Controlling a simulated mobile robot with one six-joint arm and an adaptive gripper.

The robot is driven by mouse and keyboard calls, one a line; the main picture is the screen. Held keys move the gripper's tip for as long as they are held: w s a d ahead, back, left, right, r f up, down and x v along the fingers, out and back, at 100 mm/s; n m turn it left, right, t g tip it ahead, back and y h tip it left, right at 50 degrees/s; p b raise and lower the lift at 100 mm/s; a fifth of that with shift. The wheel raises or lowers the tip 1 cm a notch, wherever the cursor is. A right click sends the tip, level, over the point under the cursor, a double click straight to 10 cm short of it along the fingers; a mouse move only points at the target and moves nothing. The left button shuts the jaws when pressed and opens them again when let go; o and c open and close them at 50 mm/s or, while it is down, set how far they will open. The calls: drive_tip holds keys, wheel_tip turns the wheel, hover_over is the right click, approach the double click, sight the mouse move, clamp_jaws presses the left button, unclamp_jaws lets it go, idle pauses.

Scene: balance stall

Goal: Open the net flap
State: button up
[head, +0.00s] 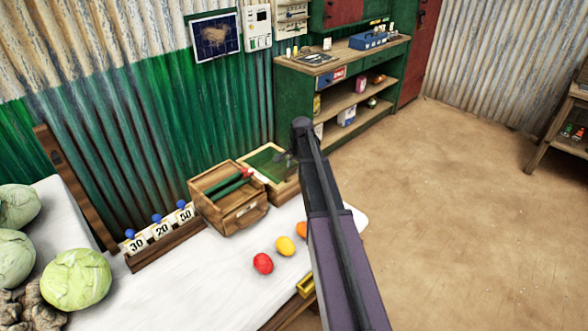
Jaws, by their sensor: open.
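A green panel (266,160), which looks like the net flap, lies flat within a wooden frame at the back of the white table. A wooden box (228,212) with green bars and a red part on top stands in front of it and to the left, hiding part of it. My gripper (284,160) shows as a small dark shape over the panel's right part, beside my purple arm. It is open and appears empty. Whether it touches the panel cannot be told. My arm hides the area to the right.
Number cards (162,230) with blue knobs stand in a wooden rail on the left. A red ball (263,264), a yellow ball (285,246) and an orange ball (302,230) lie in front. Cabbages (76,279) fill the left end. A green shelf unit (345,90) stands behind.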

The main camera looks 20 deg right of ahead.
clamp_jaws()
drive_tip(key=shift+r, duration=0.15)
